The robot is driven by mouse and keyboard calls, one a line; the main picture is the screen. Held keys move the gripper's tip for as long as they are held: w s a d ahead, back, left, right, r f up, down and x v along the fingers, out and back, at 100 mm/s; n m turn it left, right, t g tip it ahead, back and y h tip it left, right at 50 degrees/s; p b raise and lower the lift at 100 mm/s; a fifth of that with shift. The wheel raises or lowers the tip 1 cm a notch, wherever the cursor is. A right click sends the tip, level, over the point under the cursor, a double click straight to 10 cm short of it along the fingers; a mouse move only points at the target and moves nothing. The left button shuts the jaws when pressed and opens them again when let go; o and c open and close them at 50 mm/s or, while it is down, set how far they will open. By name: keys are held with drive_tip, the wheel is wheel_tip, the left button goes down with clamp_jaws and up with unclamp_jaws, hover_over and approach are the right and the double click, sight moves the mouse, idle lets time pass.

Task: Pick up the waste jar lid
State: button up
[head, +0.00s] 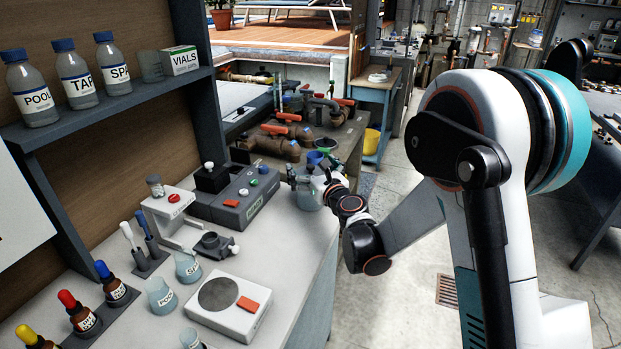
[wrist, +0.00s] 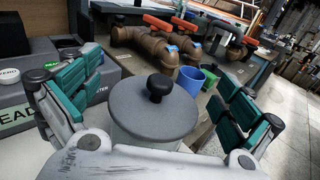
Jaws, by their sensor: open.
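The waste jar lid (wrist: 140,112) is a round grey disc with a black knob (wrist: 159,86) on top. It sits on the jar (wrist: 150,148), a pale see-through vessel, in the middle of the wrist view. My gripper (wrist: 155,108) is open, with one green-padded finger on the left of the lid and one on the right, both apart from it. In the head view, my gripper (head: 309,180) is at the far right end of the bench, around the top of the jar (head: 308,199). The lid is mostly hidden there by my gripper.
A grey meter box (head: 232,195) stands left of the jar on the bench (head: 296,240). Blue (wrist: 190,80) and green (wrist: 208,80) cups stand behind the lid, near brown pipes (wrist: 150,47). Open floor lies to the right.

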sight(311, 166)
drive_tip(key=shift+c, duration=0.5)
drive_tip(key=c, duration=1)
drive_tip(key=shift+c, duration=0.2)
drive_tip(key=shift+r, duration=0.1)
wheel_tip(311, 166, up, 19)
drive_tip(key=p, duration=0.7)
drive_tip(key=s+d+f+m+h, duration=0.1)
drive_tip(key=s+d+f+h, duration=0.1)
drive_tip(key=d, duration=0.5)
drive_tip(key=s+d+f+m+t+h, duration=0.1)
drive_tip(key=s+d+f+m+h, duration=0.1)
drive_tip(key=d, duration=0.6)
drive_tip(key=s+d+f+m+h, duration=0.2)
drive_tip(key=d+f+h, duration=0.1)
drive_tip(key=d+f, duration=0.3)
drive_tip(key=shift+s+d+t, duration=0.15)
drive_tip(key=shift+d+t, duration=0.15)
drive_tip(key=shift+d, duration=0.5)
